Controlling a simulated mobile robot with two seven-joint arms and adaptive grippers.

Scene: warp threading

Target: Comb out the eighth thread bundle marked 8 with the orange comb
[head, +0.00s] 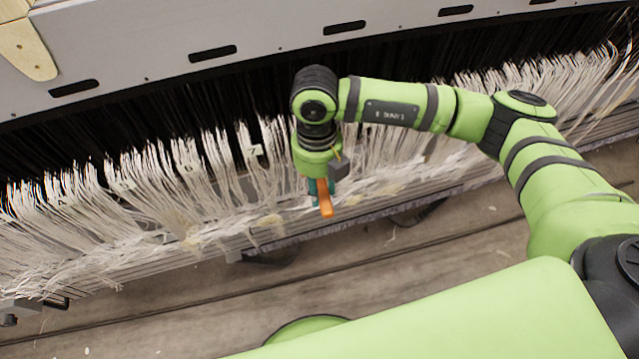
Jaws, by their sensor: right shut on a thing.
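My right gripper (318,186) points down in the head view, in front of the rows of white threads. It is shut on the orange comb (326,207), whose lower end sticks out below the fingers. The comb lies over the lower part of the white thread bundles (215,165); I cannot tell whether it touches them. A small white tag (256,151), which seems to read 7, hangs just left of the gripper. I cannot make out a tag marked 8; my right arm covers part of the threads there. My left gripper is not in view.
A grey metal beam (250,30) with dark slots runs along the top, above black threads (100,135). Metal rails (120,265) run below the white threads. The wooden floor (180,320) in front looks mostly clear. A pale wooden piece (27,50) is at upper left.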

